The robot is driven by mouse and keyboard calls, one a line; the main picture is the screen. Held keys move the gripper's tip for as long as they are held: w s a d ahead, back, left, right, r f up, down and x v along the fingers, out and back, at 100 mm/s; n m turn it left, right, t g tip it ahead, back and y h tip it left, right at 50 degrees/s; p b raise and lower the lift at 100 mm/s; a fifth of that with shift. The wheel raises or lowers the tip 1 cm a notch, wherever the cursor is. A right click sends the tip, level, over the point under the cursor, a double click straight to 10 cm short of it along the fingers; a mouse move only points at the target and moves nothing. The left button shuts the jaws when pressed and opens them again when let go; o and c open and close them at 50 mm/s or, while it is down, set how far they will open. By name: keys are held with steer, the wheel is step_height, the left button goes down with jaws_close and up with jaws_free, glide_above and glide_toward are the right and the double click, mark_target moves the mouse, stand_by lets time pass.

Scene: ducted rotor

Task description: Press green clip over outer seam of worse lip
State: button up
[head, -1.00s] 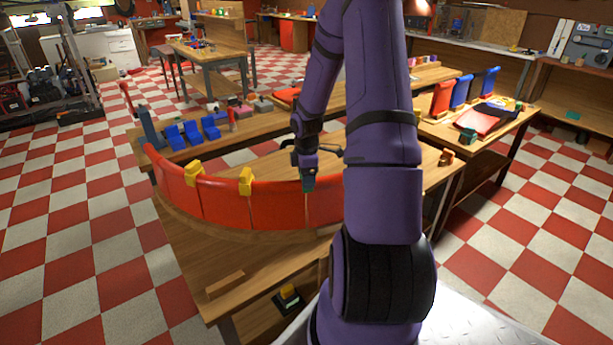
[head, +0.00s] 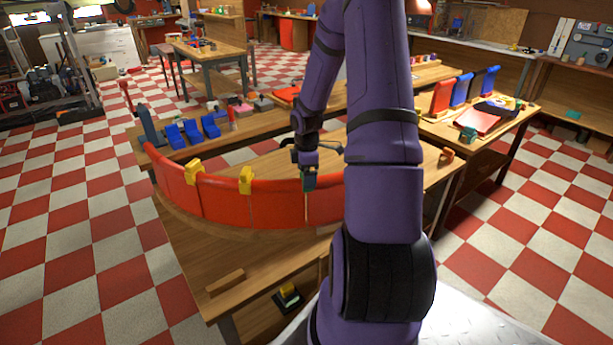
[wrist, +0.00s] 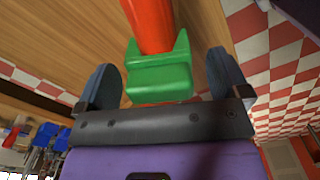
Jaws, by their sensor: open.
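The green clip (wrist: 160,72) sits astride the upper edge of the red curved lip (wrist: 150,22) in the wrist view. In the head view the clip (head: 309,184) is small, at a seam between red panels (head: 275,206), just left of my arm. My gripper (wrist: 165,82) is open, with one finger on each side of the clip and a visible gap to each finger. Two yellow clips (head: 193,171) (head: 246,180) sit on the same upper edge further left. My arm hides the right part of the curved wall, and how deep the green clip is seated cannot be told.
The red wall stands on a wooden bench (head: 185,270). Blue blocks (head: 192,131) stand behind it on the left. Red and blue upright pieces (head: 461,90) stand on the right bench. The bench top in front of the wall is mostly clear, with a small wooden block (head: 225,283).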

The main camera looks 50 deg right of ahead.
step_height(320, 180, up, 10)
steer(key=shift+f, duration=0.1)
steer(key=shift+a, duration=0.1)
stand_by(0.6)
steer(key=s+a+r+m+t+h, duration=0.25)
steer(key=a+r+m, duration=0.25)
steer(key=a+r, duration=1.2)
steer(key=s+a+r+m+t+y, duration=0.1)
steer(key=s+a+r+m, duration=0.1)
steer(key=s+a, duration=0.5)
steer(key=s+a+r+m+t+y, duration=0.1)
steer(key=s+a+r+m, duration=0.2)
steer(key=s+a+r, duration=0.2)
steer(key=s+a, duration=0.2)
steer(key=s, duration=0.2)
steer(key=shift+r+t, duration=0.3)
steer(key=shift+t, duration=0.05)
steer(key=shift+d+y, duration=0.1)
steer(key=shift+y, duration=0.15)
